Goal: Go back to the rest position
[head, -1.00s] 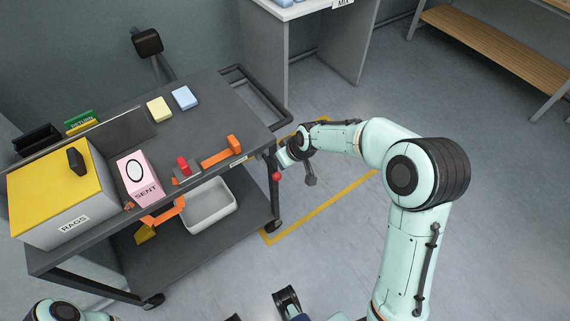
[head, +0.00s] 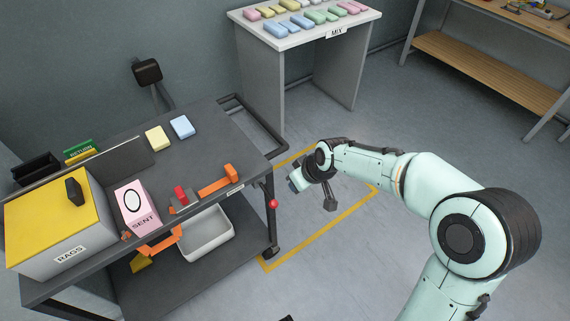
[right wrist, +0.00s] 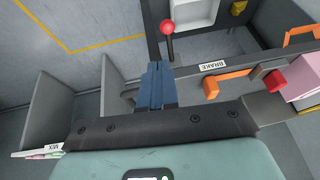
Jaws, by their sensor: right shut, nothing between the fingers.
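My right arm reaches in from the right in the head view. Its gripper (head: 297,183) hangs over the floor just right of the cart (head: 120,265), apart from it. In the right wrist view the blue fingers of the right gripper (right wrist: 157,70) lie together, shut and empty. Beyond them show the red-knobbed lever (right wrist: 168,28) and the cart's edge with the BRAKE label (right wrist: 213,65). The red knob also shows in the head view (head: 273,204). My left gripper is out of view.
The cart carries a yellow-lidded RAGS box (head: 50,225), a pink SENT box (head: 136,207), an orange handle (head: 218,182), and yellow (head: 156,138) and blue (head: 182,127) blocks. A MIX table (head: 300,32) with several coloured blocks stands behind. Open floor lies right of the cart.

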